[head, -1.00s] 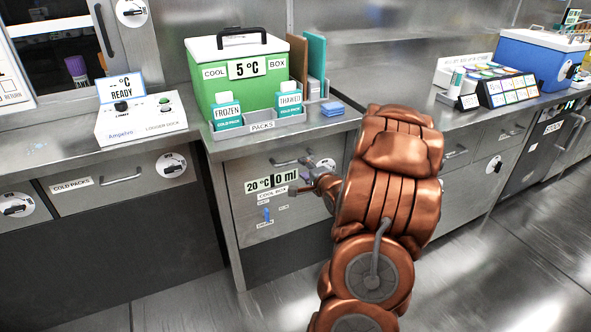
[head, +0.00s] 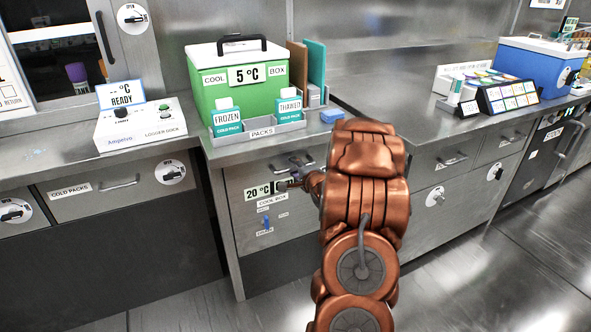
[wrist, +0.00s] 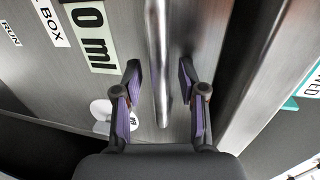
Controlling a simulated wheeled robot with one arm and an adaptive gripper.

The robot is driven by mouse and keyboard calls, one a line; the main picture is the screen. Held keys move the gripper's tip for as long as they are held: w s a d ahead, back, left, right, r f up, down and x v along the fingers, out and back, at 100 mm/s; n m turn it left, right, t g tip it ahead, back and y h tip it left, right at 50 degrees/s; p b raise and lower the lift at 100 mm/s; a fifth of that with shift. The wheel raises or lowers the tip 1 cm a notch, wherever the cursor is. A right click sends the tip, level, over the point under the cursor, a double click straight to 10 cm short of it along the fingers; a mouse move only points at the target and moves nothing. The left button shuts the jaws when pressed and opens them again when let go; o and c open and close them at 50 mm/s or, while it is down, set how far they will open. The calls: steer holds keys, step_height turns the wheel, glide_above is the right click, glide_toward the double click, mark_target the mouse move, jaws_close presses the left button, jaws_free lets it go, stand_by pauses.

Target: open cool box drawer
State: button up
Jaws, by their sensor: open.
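The cool box drawer (head: 243,213) is a steel front below the counter, with a "20 °C 0 ml" display (head: 262,189) and a "COOL BOX" label. It looks flush with the cabinet. Its bar handle (head: 281,166) is near the top edge, partly hidden by my gripper (head: 303,181). In the wrist view, the handle (wrist: 157,45) runs up between the two purple-padded fingers of my gripper (wrist: 160,85). The fingers are open, one on each side of the bar, with gaps on both sides. The display (wrist: 93,35) is left of the handle there.
A green cool box (head: 243,95) stands on the counter above, with a grey packs tray (head: 262,136) in front. A white logger dock (head: 143,124) is to the left. The "COLD PACKS" drawer (head: 100,195) is at the left. The floor (head: 470,275) at right is clear.

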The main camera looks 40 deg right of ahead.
jaws_close()
stand_by(0.6)
